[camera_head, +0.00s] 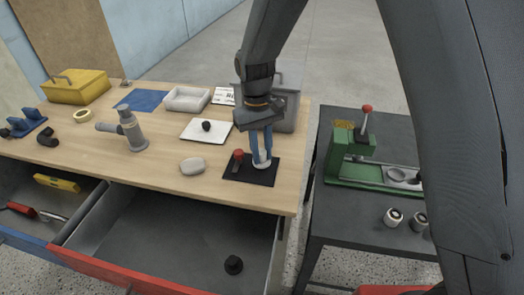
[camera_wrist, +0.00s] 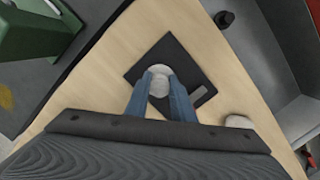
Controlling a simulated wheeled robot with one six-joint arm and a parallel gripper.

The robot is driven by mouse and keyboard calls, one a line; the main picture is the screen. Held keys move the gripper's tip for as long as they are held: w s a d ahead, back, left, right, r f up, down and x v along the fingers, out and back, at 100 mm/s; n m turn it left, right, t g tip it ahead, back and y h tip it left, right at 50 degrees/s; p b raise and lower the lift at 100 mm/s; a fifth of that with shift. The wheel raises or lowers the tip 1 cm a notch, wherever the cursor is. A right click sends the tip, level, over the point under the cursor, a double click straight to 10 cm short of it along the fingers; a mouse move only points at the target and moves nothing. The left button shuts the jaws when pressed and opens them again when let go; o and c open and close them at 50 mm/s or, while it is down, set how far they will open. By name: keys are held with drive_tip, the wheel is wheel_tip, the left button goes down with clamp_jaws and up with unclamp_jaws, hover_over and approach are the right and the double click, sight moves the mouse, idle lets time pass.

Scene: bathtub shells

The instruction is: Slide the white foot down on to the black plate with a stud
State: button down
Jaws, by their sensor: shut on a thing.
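My gripper (camera_head: 262,157) points down over the right front part of the bench, its blue fingers shut on the white foot (camera_head: 262,165). The black plate (camera_head: 240,176) lies flat on the wood below. In the wrist view the round white foot (camera_wrist: 159,72) sits between the fingertips (camera_wrist: 160,84), over the middle of the black plate (camera_wrist: 177,51). The stud is not visible; the foot and fingers cover that area. I cannot tell whether the foot touches the plate. A red-topped dark piece (camera_head: 238,155) stands at the plate's left side.
A pale oval block (camera_head: 192,166) lies left of the plate. A white tile with a black knob (camera_head: 206,126) lies behind. A grey tap-like piece (camera_head: 130,132) stands farther left. The open drawer (camera_head: 180,235) in front holds a black knob (camera_head: 233,264). A green press (camera_head: 355,155) stands right.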

drive_tip(key=shift+f, duration=0.8)
idle(0.5)
drive_tip(key=c, duration=1)
unclamp_jaws()
drive_tip(key=shift+r, duration=0.15)
drive_tip(key=shift+r+p, duration=2.2)
drive_tip(key=shift+r, duration=1.2)
